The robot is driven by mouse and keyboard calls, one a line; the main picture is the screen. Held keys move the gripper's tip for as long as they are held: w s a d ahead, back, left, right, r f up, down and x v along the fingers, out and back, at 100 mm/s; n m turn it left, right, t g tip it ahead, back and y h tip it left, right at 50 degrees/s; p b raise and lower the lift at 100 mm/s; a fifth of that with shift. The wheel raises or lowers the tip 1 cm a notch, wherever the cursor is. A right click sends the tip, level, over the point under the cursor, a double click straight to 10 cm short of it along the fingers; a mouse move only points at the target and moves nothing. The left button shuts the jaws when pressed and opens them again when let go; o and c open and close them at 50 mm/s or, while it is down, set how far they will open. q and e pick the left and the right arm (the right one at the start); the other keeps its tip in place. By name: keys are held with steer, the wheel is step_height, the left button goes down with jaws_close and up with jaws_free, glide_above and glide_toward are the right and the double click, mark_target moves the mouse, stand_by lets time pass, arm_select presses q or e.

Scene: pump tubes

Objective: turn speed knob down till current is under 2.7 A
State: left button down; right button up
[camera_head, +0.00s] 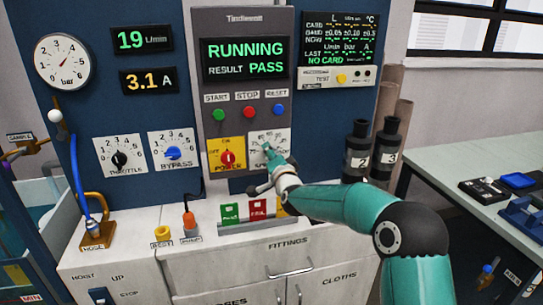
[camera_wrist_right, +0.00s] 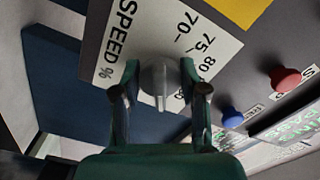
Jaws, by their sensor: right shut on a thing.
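The speed knob (camera_wrist_right: 155,84) is a small grey knob on a white dial plate (camera_wrist_right: 205,28) marked SPEED %, with 70, 75 and 80 readable. My right gripper (camera_wrist_right: 160,88) is shut on the knob, one finger on each side. In the head view my right gripper (camera_head: 272,168) reaches up to the speed plate (camera_head: 284,138) and covers much of it. The current display (camera_head: 149,81) reads 3.1 A. My left gripper is not in view.
The red power switch (camera_head: 227,158) on its yellow plate is close left of the speed knob. Start, stop and reset buttons (camera_head: 249,111) sit above. The screen (camera_head: 246,58) reads RUNNING, RESULT PASS. The flow display (camera_head: 143,39) reads 19 L/min. Black bottles (camera_head: 357,152) stand right.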

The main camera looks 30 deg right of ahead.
steer(key=shift+f, duration=0.1)
steer(key=shift+f+n+b, duration=0.1)
steer(key=shift+n+b, duration=0.7)
steer(key=shift+n, duration=0.4)
steer(key=shift+n+b, duration=0.35)
steer(key=shift+n, duration=1.25)
steer(key=o, duration=1.1)
steer(key=shift+o, duration=0.2)
steer(key=shift+s, duration=0.15)
